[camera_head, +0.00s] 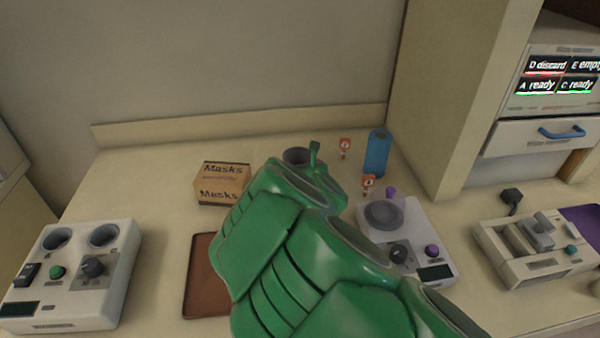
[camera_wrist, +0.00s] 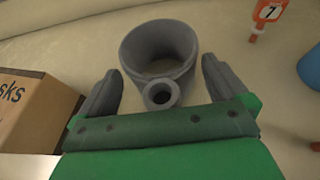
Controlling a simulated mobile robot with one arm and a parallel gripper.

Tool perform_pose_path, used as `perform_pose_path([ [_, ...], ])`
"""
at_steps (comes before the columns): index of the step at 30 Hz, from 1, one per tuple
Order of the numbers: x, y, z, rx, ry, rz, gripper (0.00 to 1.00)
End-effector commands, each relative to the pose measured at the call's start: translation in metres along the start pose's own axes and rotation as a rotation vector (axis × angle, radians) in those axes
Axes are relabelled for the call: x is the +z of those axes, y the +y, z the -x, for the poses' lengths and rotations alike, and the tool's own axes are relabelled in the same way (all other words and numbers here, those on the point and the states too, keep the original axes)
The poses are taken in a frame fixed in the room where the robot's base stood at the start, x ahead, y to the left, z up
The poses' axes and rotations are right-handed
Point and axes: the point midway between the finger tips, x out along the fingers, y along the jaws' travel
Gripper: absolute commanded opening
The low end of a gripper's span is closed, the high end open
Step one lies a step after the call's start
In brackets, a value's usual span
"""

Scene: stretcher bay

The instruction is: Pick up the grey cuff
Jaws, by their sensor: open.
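The grey cuff (camera_wrist: 160,48) is a ring with a small round stub on its near side. In the wrist view it lies on the counter just ahead of my gripper (camera_wrist: 160,85). My gripper is open, with one grey finger on each side of the stub, and I see nothing held in it. The fingers look apart from the cuff, though their height over the counter is hard to tell. In the head view the cuff (camera_head: 297,155) shows only in part behind my green arm. Most of my gripper is hidden there.
A masks box (camera_head: 222,184) stands left of the cuff. A brown tray (camera_head: 200,285) lies partly under my arm's outline. White devices (camera_head: 75,275) stand on both sides. The back wall is close behind.

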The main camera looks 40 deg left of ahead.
Motion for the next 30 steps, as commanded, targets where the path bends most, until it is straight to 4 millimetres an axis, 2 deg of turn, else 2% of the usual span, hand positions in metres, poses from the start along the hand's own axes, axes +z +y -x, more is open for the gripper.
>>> perform_pose_path([
  [8,0.001,0.0,-0.001,0.0,-0.001,-0.001,1.0],
  [15,0.001,0.0,-0.001,0.0,-0.001,-0.001,0.65],
  [18,0.001,0.0,-0.001,0.0,-0.002,-0.002,0.54],
  [26,0.003,0.0,0.0,0.0,-0.002,-0.002,0.54],
  [30,0.011,0.0,0.003,0.001,-0.005,-0.002,0.54],
])
